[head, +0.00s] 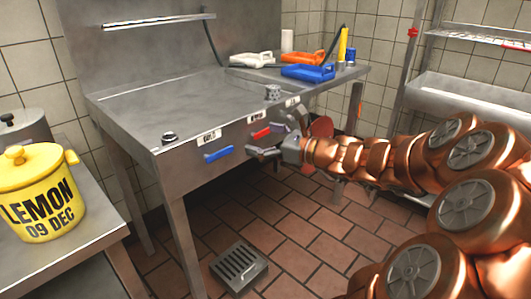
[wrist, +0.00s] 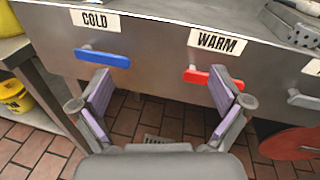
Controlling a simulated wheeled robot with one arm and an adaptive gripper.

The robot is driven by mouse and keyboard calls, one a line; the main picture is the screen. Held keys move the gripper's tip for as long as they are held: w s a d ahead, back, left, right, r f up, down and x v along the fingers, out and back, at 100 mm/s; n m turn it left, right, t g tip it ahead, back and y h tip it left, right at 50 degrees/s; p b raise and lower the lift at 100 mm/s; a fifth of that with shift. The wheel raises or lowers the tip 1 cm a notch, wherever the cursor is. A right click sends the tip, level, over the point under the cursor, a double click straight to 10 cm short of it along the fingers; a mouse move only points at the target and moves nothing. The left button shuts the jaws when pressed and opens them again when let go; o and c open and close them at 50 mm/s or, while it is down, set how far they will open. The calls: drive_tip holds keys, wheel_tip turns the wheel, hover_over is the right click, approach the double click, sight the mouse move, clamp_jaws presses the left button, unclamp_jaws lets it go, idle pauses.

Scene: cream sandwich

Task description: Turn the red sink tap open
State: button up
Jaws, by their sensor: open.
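The red tap handle (head: 261,133) is on the front panel of the steel sink, under a label. In the wrist view the red tap handle (wrist: 197,77) lies level under the WARM label (wrist: 217,41), and the right finger overlaps its right part. My gripper (head: 275,138) is open and empty, just in front of the panel. In the wrist view my gripper (wrist: 160,84) has its fingers spread wide, the left one just below the blue tap handle (wrist: 106,58). Whether the right finger touches the red handle I cannot tell.
The blue handle (head: 218,154) sits under the COLD label (wrist: 96,19) left of the red one. A grey third handle (wrist: 304,99) is at the right. A red round object (wrist: 290,144) hangs low at the right. A yellow LEMON pot (head: 42,195) stands on the left table.

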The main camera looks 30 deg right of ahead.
sight(266, 132)
drive_tip(key=d+f+m+t+h+b, duration=0.2)
drive_tip(key=d+f+m+h, duration=0.15)
drive_tip(key=d, duration=0.35)
drive_tip(key=shift+y, duration=0.35)
drive_tip(key=shift+r+b+x, duration=0.2)
drive_tip(key=shift+b+x, duration=1.05)
drive_tip(key=shift+x, duration=2.4)
drive_tip(key=shift+c, duration=0.4)
drive_tip(key=c, duration=1.3)
